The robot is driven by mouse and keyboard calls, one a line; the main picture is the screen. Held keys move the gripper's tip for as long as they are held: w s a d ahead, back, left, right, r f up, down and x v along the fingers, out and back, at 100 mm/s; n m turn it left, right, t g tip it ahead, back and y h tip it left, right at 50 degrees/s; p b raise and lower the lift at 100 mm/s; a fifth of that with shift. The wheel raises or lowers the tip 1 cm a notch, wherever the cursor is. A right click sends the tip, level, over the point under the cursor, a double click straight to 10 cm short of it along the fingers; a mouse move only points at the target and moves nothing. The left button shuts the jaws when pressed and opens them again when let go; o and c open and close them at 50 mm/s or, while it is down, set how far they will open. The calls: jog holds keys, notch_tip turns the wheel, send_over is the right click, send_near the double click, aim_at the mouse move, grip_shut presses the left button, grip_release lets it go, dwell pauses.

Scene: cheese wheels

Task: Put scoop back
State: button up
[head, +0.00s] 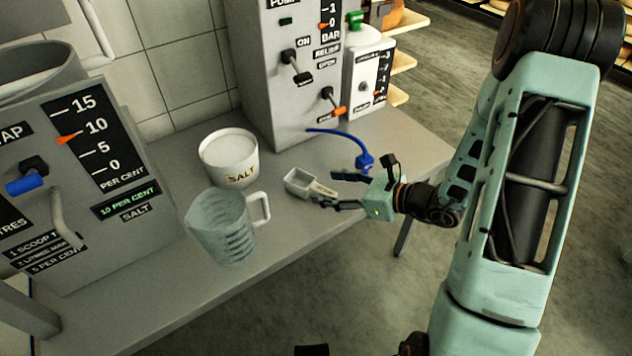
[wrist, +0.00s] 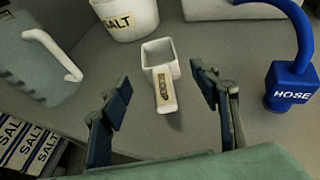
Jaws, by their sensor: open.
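The white scoop (head: 304,184) lies on the grey bench in front of the salt tub, its handle toward my gripper. In the wrist view the scoop (wrist: 161,78) shows its square bowl and a handle labelled SCOOP. My gripper (head: 335,189) is open and empty. In the wrist view its fingertips (wrist: 160,82) stand left and right of the scoop's handle, with space on both sides. The white salt tub (head: 228,158) stands behind and left of the scoop, and its lower part also shows in the wrist view (wrist: 127,20).
A clear measuring jug (head: 222,228) stands left of the scoop. A blue hose (head: 364,160) with a labelled block lies close on the right. A grey panel with a salt gauge (head: 90,190) stands at left, and a machine (head: 262,75) at the back. The bench's front edge is near.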

jog(key=v, duration=0.6)
jog(key=shift+s+d+p, duration=0.1)
jog(key=shift+p, duration=0.3)
